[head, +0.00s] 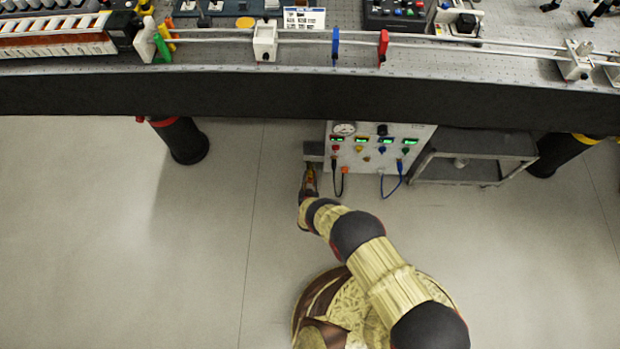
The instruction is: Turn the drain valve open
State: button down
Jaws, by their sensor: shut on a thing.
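A white control cabinet (372,150) stands on the floor under the bench, with a round gauge, lit green displays and coloured knobs on its front. The gripper is shut at this spot, on what I take to be the drain valve. The valve itself is hidden by the gripper and too small to make out, so I cannot tell its handle's angle.
A black and a blue cable (391,184) hang from the cabinet front, right of my gripper. A grey cart (478,160) stands to the right. The optical bench (300,88) overhangs everything, with dark legs (182,140) at both sides. The floor at left is clear.

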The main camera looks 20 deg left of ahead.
dwell(0.3)
jog(key=c, duration=1.6)
grip_release()
jog(key=shift+c, duration=0.2)
jog(key=v, duration=1.2)
